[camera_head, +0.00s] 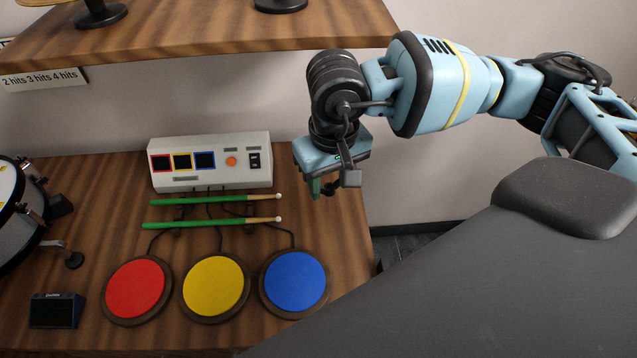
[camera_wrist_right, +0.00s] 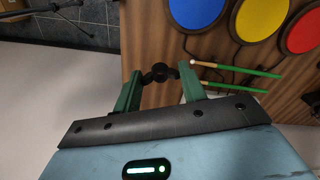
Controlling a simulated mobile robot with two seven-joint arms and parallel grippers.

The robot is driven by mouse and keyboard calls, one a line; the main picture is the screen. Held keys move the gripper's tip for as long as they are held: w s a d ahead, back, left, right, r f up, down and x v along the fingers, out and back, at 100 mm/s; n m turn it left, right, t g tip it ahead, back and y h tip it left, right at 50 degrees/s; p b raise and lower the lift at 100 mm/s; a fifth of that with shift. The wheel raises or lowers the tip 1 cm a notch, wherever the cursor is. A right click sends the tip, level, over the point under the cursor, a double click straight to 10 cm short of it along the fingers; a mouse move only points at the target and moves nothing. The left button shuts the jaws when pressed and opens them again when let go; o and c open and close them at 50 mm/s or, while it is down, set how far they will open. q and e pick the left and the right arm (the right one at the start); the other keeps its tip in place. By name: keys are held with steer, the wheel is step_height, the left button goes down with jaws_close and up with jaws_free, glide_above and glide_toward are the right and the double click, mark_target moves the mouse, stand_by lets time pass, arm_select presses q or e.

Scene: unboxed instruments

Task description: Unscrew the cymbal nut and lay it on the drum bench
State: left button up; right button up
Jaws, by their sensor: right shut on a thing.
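The cymbal nut (camera_wrist_right: 160,73) is a small black piece with two wings, held between the green fingertips of my right gripper (camera_wrist_right: 160,82). In the head view my right gripper (camera_head: 322,187) points down over the right edge of the bench, to the right of the drumsticks. The nut shows there only as a small dark shape (camera_head: 329,188). The drum bench (camera_head: 345,250) is a brown wooden top that also shows in the right wrist view (camera_wrist_right: 150,40). My left gripper is not in view. No cymbal can be clearly made out.
A white control box (camera_head: 210,162), two green drumsticks (camera_head: 215,223), and red (camera_head: 135,289), yellow (camera_head: 215,287) and blue (camera_head: 295,281) pads occupy the bench. A drum (camera_head: 12,215) and a small dark box (camera_head: 56,310) are at left. A wooden shelf (camera_head: 200,28) overhangs behind.

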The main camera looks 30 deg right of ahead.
steer(key=d+f+m, duration=0.1)
steer(key=d+f, duration=0.1)
steer(key=f, duration=0.3)
steer(key=s+d+f+m+b, duration=0.1)
steer(key=d+f, duration=0.1)
steer(key=f, duration=0.3)
steer(key=d+f+m+b, duration=0.1)
steer(key=d+f+m, duration=0.1)
steer(key=f, duration=0.3)
steer(key=shift+s+d+f, duration=0.15)
steer(key=shift+s+f, duration=0.25)
steer(key=shift+s+d+f+m+b, duration=0.15)
steer(key=shift+d+f+m+b, duration=0.2)
steer(key=shift+d+f, duration=0.15)
steer(key=shift+a, duration=0.1)
steer(key=shift+w+a, duration=0.1)
steer(key=shift+w, duration=0.35)
glide_above(310, 202)
steer(key=shift+s+f, duration=0.25)
steer(key=shift+f, duration=0.5)
steer(key=shift+w+f, duration=0.15)
steer(key=shift+f, duration=1.6)
steer(key=shift+f, duration=0.1)
